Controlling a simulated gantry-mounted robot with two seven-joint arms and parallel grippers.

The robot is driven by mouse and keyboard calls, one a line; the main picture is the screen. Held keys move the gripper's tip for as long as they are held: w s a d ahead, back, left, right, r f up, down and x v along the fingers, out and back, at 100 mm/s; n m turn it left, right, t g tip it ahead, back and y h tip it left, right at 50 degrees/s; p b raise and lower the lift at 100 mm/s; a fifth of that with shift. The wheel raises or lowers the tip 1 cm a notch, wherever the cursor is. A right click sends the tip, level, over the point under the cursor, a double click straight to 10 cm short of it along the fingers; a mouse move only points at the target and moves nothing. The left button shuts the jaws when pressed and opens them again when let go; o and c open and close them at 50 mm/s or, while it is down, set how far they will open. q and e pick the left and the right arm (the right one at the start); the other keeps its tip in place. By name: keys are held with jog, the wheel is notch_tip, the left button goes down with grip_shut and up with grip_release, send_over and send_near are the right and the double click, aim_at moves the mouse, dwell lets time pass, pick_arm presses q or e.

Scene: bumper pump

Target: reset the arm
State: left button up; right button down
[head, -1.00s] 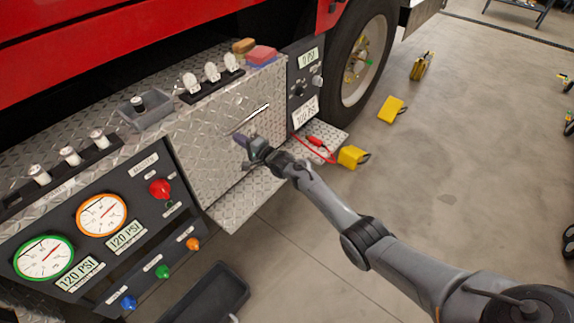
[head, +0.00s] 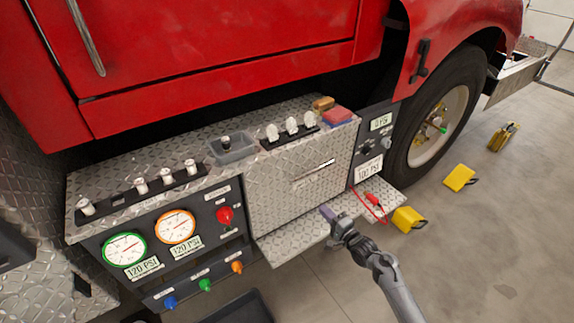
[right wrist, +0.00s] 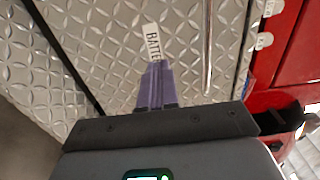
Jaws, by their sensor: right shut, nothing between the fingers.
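My right gripper (head: 328,213) is in front of the lower part of the diamond-plate door (head: 290,190) of the bumper, near the fold-out step. Its purple fingers are together with nothing between them; they also show in the right wrist view (right wrist: 155,85). In that view a label (right wrist: 152,42) reading "BATTE", partly cut off, shows just beyond the fingertips on diamond plate. I cannot tell whether the fingers touch the plate. My left gripper is not in view.
A metal step (head: 300,240) juts out below the door, with a red clamp and cable (head: 372,197) on its right end. Yellow blocks (head: 408,219) lie on the floor at right. The gauge panel (head: 170,250) stands at left. A wheel (head: 437,125) is at right. Floor at lower right is clear.

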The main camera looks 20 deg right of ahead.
jog(key=s+a+f+g+p, duration=0.2)
jog(key=s+a+f+p, duration=0.15)
jog(key=s+f, duration=0.5)
jog(key=s+a+r+n+g+y+p, duration=0.1)
jog(key=s+a+r+n+g+p, duration=0.25)
jog(key=s+a, duration=0.6)
jog(key=s+a+r+n+g+h+p, duration=0.35)
jog(key=s+r+n+g, duration=0.45)
jog(key=s+r+n, duration=0.85)
jog(key=s+r+m+p, duration=0.1)
jog(key=s+r+p, duration=0.1)
jog(key=r+p, duration=1.7)
jog(key=s+r+p, duration=0.2)
jog(key=r+p, duration=1.7)
jog(key=r, duration=0.1)
jog(key=shift+s+r+m+g, duration=0.2)
jog(key=shift+m+g, duration=0.15)
jog(key=shift+m, duration=0.05)
jog(key=shift+d, duration=0.1)
